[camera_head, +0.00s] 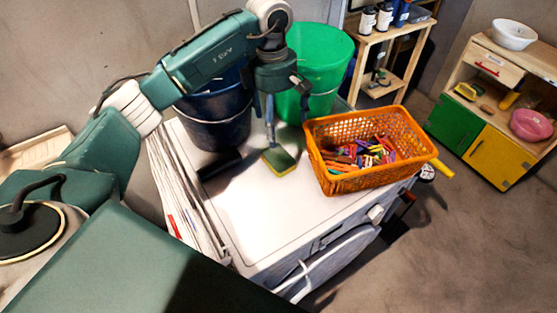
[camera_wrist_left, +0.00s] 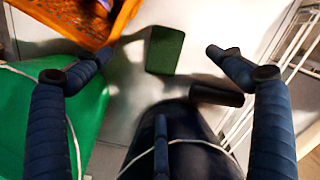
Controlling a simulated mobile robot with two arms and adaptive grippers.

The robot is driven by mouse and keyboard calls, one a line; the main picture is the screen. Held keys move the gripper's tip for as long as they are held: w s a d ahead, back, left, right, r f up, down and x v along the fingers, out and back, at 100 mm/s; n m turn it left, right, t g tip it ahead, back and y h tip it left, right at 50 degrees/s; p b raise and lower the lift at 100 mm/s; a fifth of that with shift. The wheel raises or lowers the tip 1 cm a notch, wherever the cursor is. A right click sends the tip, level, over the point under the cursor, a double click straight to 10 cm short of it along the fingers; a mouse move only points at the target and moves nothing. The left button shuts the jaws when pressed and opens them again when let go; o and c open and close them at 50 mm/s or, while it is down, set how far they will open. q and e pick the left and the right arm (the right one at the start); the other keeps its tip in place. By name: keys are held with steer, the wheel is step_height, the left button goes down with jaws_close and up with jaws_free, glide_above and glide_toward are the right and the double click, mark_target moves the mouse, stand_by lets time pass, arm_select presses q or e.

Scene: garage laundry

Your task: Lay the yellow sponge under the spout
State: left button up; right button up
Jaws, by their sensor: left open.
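The yellow sponge (camera_head: 279,163) lies flat on top of a white washing machine, its green scouring side up and a yellow edge showing. My left gripper (camera_head: 270,126) points down just above and behind it, open and empty. In the left wrist view the sponge (camera_wrist_left: 164,50) lies ahead between the spread fingertips, touched by neither as far as I can see. I cannot make out a spout in either view. My right gripper is not in view.
An orange basket (camera_head: 345,182) of coloured pegs stands right of the sponge. A green bucket (camera_head: 322,62) and a dark blue bucket (camera_head: 212,130) stand behind. A black cylinder (camera_head: 219,165) lies left, near a folded drying rack (camera_head: 178,195). The white machine top (camera_head: 270,220) is clear in front.

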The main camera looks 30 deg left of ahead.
arm_select(q)
steer(key=n+b, duration=0.1)
steer(key=n, duration=0.7)
steer(key=n+b, duration=0.3)
steer(key=n, duration=1.6)
glide_above(275, 159)
steer(key=shift+y, duration=0.4)
steer(key=f, duration=0.7)
steer(key=shift+w+a, duration=0.2)
steer(key=shift+a, duration=0.05)
steer(key=f, duration=0.1)
steer(key=f+p, duration=0.1)
steer(key=f, duration=0.1)
steer(key=f+p, duration=0.1)
steer(key=shift+s+d+f, duration=0.15)
steer(key=shift+s+f, duration=0.1)
steer(key=shift+f, duration=0.45)
steer(key=c, duration=0.9)
steer(key=shift+r, duration=0.1)
